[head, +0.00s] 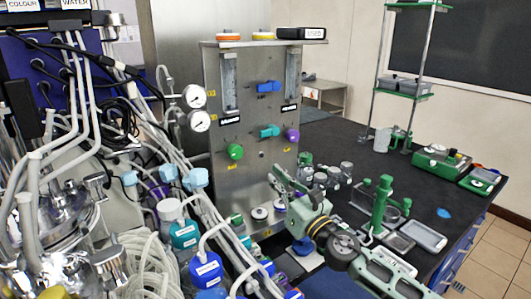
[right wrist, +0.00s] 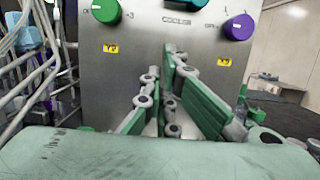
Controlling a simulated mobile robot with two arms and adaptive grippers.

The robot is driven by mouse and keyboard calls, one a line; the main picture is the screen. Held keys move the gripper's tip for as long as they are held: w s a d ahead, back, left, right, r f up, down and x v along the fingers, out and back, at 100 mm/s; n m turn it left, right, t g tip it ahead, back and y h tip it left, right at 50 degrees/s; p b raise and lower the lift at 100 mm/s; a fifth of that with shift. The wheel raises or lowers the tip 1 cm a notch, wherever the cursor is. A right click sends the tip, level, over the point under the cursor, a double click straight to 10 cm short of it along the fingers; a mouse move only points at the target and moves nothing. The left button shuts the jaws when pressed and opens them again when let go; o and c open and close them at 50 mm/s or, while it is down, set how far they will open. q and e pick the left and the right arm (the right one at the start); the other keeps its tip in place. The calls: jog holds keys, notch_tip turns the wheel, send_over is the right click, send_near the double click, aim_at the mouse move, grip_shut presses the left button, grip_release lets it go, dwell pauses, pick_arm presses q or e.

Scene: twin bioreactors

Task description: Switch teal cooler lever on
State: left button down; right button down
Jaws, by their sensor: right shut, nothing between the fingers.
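The teal lever (head: 269,130) sits on the front of the upright steel panel (head: 225,185), between a green knob and a purple knob. In the right wrist view only part of the teal lever (right wrist: 237,20) shows at the top edge, near the word COOLER on the panel. My right gripper (head: 277,182) is shut and empty, in front of the panel and below the lever, apart from it. Its green-padded fingers (right wrist: 163,78) point at the panel in the right wrist view. My left gripper is not in view.
The green knob (head: 235,151) and purple knob (head: 292,135) flank the lever; a blue lever (head: 268,86) is above it. Tubes and blue-capped bottles (head: 206,268) crowd the left. The black bench (head: 345,140) holds green equipment on the right.

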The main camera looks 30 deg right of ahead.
aim_at(268, 131)
jog(key=p+x, duration=0.1)
jog(key=x, duration=0.4)
jog(key=shift+r, duration=0.2)
notch_tip(268, 131, up, 3)
jog(key=p, duration=0.2)
jog(key=shift+w+p, duration=0.2)
jog(key=shift+p, duration=0.1)
jog(key=shift+s+r, duration=0.15)
jog(key=shift+r, duration=0.2)
jog(key=shift+p, duration=0.3)
jog(key=shift+a+r+m+p, duration=0.15)
jog(key=shift+a+m+p, duration=0.1)
jog(key=shift+m+p, duration=0.2)
